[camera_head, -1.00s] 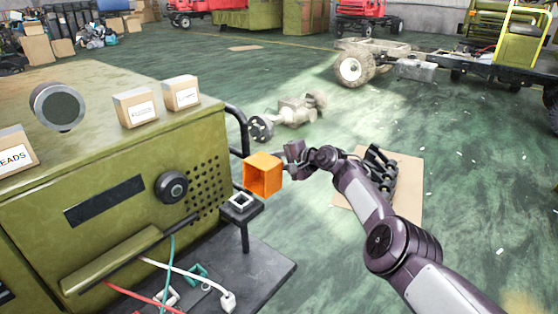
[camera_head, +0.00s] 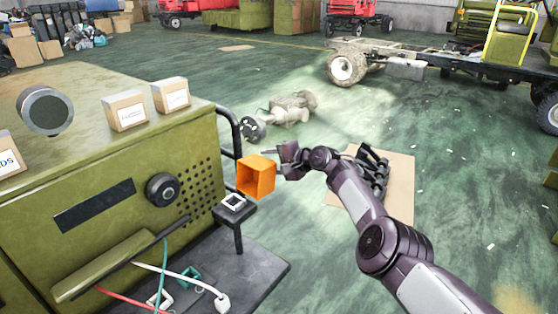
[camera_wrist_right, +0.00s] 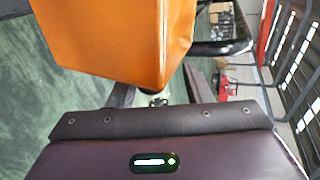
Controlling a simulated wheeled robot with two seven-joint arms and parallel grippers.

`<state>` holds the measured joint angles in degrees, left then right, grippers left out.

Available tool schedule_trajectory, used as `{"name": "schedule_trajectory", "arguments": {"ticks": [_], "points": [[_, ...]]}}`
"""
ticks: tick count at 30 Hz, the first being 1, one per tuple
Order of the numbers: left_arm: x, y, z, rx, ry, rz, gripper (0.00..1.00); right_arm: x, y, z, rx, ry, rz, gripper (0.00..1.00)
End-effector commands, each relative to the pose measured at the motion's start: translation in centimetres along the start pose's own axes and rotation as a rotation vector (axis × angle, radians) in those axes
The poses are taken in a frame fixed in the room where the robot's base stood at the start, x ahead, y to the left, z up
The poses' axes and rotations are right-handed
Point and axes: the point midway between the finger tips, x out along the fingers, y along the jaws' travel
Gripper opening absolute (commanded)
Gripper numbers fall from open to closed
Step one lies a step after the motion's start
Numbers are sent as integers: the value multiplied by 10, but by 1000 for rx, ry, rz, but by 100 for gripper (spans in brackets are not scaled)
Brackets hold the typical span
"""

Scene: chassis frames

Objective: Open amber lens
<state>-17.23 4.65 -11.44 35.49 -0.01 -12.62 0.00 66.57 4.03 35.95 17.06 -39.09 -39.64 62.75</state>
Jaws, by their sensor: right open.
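The amber lens (camera_head: 256,177) is an orange box-like cover with an open, hollow face toward me. It is at the centre of the head view, just above a small black stand with a white square frame (camera_head: 233,201). My right gripper (camera_head: 278,163) is open at the lens's far right side, with one finger showing behind its top edge. Whether the fingers touch it cannot be told. In the right wrist view the lens (camera_wrist_right: 120,38) fills the upper left, close to the gripper's body; the fingertips are hidden there. My left gripper is not in view.
A green cabinet (camera_head: 110,150) with a black knob (camera_head: 165,189) and small labelled boxes (camera_head: 125,110) stands at left. A black rail (camera_head: 232,130) runs beside the lens. Loose cables and a white plug (camera_head: 222,302) lie below.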

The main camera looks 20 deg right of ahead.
Motion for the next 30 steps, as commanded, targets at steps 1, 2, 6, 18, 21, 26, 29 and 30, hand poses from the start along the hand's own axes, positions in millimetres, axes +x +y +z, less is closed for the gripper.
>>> {"name": "schedule_trajectory", "arguments": {"ticks": [1,2,6,18,21,26,29,30], "points": [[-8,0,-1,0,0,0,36,-5,-2,-1,0,2,1,45],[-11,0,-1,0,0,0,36,-8,-3,-1,0,3,1,45],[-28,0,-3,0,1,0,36,-25,-4,0,-2,2,3,45],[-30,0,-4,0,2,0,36,-68,0,-1,0,1,-1,45],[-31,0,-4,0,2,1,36,-73,0,0,0,1,0,45],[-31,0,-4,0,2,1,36,-74,0,0,0,0,1,45],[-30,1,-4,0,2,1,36,-74,0,0,0,0,1,45],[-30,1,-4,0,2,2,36,-74,0,0,0,0,1,45]]}}
